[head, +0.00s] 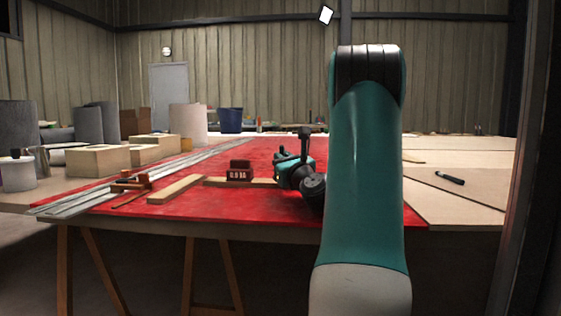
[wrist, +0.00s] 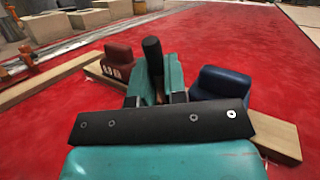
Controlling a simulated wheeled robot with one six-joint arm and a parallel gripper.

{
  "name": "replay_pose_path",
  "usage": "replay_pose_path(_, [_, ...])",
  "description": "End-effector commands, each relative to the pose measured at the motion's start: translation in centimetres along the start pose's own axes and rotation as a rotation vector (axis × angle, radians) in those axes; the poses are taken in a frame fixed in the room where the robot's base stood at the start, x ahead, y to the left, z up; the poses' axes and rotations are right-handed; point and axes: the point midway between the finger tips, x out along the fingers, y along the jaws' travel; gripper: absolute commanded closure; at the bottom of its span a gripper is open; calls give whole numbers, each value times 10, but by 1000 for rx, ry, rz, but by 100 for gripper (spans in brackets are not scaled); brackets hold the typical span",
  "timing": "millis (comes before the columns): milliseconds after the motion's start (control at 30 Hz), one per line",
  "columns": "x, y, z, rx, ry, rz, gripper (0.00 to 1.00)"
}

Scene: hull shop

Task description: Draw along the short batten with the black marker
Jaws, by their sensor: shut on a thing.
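My gripper (wrist: 158,92) is shut on the black marker (wrist: 152,48), whose dark upper end stands up between the teal fingers in the wrist view. The marker's tip is hidden. In the head view my gripper (head: 290,170) is low over the red sheet, partly behind my arm. A pale wooden batten (wrist: 277,135) lies just beyond it under a dark red weight (wrist: 117,62) and a blue weight (wrist: 221,83). In the head view the batten (head: 218,181) shows left of my gripper. Whether the marker touches batten or sheet cannot be told.
Another wooden strip (head: 177,189) lies left on the red sheet (head: 240,207). Long grey strips (head: 95,194) and an orange-brown tool (head: 131,182) lie further left, near wooden blocks (head: 98,160). A dark pen-like tool (head: 449,177) lies on the bare table at right.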

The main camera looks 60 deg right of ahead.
Motion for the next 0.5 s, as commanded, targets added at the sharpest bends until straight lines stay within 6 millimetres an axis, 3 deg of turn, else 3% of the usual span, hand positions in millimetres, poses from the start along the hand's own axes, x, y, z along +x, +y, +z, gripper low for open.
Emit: replay_pose_path(500, [-8,-13,-1,-1,2,-2,100])
